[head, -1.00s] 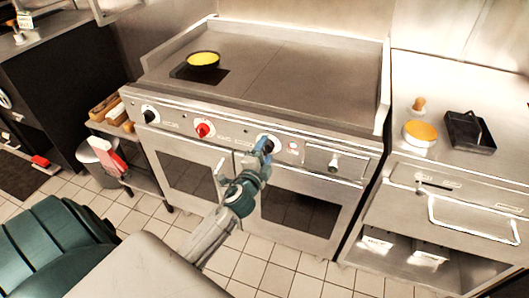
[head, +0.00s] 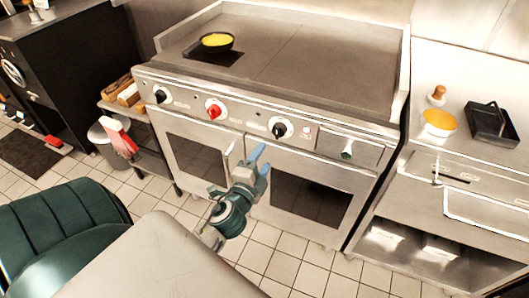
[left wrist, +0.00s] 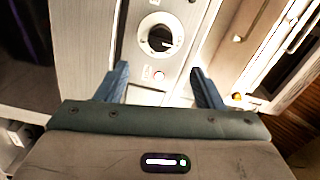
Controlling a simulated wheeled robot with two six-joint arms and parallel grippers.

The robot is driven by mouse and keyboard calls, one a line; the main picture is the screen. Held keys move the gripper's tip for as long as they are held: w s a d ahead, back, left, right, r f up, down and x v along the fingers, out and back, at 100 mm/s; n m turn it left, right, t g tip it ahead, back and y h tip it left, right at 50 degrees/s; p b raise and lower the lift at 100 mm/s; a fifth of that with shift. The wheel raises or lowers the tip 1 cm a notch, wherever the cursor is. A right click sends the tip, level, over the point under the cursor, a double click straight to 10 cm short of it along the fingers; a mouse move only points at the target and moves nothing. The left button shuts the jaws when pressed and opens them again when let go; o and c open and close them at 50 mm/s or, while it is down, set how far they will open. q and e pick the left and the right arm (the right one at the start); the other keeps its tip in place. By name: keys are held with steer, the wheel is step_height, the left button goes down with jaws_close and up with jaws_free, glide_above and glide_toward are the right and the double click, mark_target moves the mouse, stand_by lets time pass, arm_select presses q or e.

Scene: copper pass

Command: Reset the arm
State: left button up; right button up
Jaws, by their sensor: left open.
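My left gripper (head: 258,160) is in front of the oven doors, below the black knob (head: 281,128) on the right of the stove's front panel. Its blue fingers are apart and hold nothing. In the left wrist view the open fingers (left wrist: 158,85) show with the black knob (left wrist: 160,40) beyond them, apart from them. My right gripper is not in view.
The flat griddle (head: 320,65) holds a black pan (head: 217,41) with yellow contents. A red knob (head: 214,109) is on the panel. At right, a counter holds an orange-topped bowl (head: 438,122) and a black tray (head: 492,125).

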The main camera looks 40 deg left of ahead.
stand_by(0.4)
arm_select(q)
steer(key=s+a+f+n+g+h+p, duration=0.1)
steer(key=s+f+n+g, duration=0.25)
steer(key=f, duration=1.25)
steer(key=s+a+f+n+g+p, duration=0.1)
steer(key=s+f+n+g, duration=0.3)
steer(key=f, duration=1.1)
steer(key=s+d+f+n+g+h+p, duration=0.1)
steer(key=s+f+g, duration=0.3)
steer(key=s+f, duration=0.6)
steer(key=s+d+f+n+g+h+p, duration=0.1)
steer(key=s+d+f+n+g, duration=0.2)
steer(key=s+f, duration=0.8)
steer(key=s+n+g, duration=0.1)
steer(key=s, duration=0.3)
steer(key=shift+d+h, duration=0.3)
steer(key=shift+d, duration=0.05)
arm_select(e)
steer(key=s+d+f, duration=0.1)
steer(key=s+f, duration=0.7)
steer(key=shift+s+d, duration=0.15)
